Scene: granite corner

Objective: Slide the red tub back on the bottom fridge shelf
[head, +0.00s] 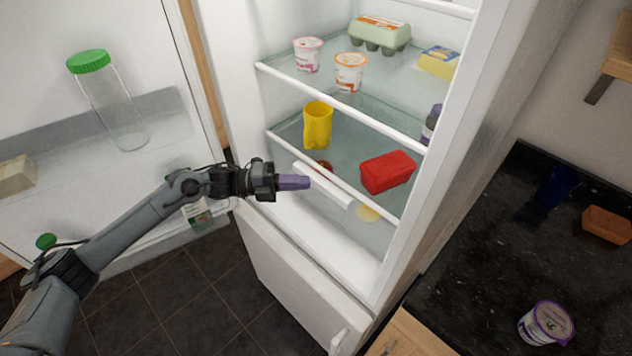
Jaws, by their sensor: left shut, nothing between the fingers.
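The red tub (387,172) is a small lidded box on the lower glass shelf (345,160) of the open fridge. It sits at the right side, close behind the shelf's white front rail. My left gripper (304,182) is shut and empty, its purple fingers pointing right. In the picture it is left of the tub, with a clear gap between them, around the shelf's front rail. How deep it is relative to the rail is hard to tell. My right gripper is not in view.
A yellow cup (317,125) stands on the same shelf, left of the tub. A dark purple-capped bottle (431,125) is at the right wall. Yogurt cups and an egg carton (380,34) are on the shelf above. The open door (60,60) holds a green-lidded jar (108,100).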

